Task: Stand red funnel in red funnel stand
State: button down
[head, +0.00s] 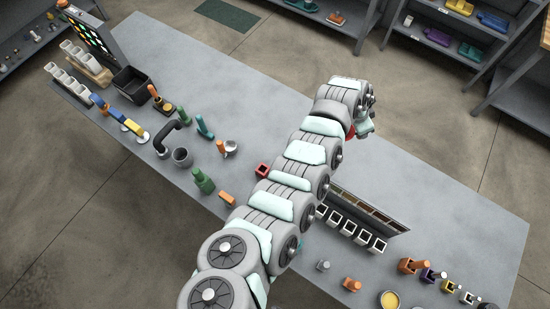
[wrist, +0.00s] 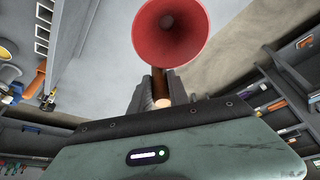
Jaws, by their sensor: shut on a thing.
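The red funnel (wrist: 172,30) fills the top middle of the wrist view, with its wide mouth toward the camera. My gripper (wrist: 161,88) is shut on it, below the cone; the exact grip is partly hidden. In the head view, only a sliver of red funnel (head: 351,132) shows beside my gripper (head: 366,122), above the far side of the bench. A small red square-topped holder (head: 262,170), which looks like the red funnel stand, is on the bench left of my arm. My gripper is well apart from it, to the right. My arm passes close beside the holder.
A row of white-rimmed square cups (head: 349,229) stands before a long divided rack (head: 370,210). Several coloured holders with tools stand at the lower right. A grey cup (head: 182,157), green bottle (head: 203,181) and black bin (head: 131,83) are on the left. The bench right of my gripper is clear.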

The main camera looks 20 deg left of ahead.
jog(key=shift+w+a+m, duration=0.15)
jog(key=shift+w+m, duration=0.35)
jog(key=shift+m, duration=0.2)
jog(key=s+a+f+m, duration=0.1)
jog(key=s+a+f, duration=0.2)
jog(key=s+a, duration=0.2)
jog(key=s+a+f+m+g+b, duration=0.1)
jog(key=s+a, duration=0.4)
jog(key=a, duration=0.6)
jog(key=s+a+f+m+g, duration=0.1)
jog(key=s+a+f+m, duration=0.1)
jog(key=s+a+f, duration=0.3)
jog(key=a, duration=0.3)
jog(key=shift+s+a+h, duration=0.35)
jog(key=shift+h, duration=0.05)
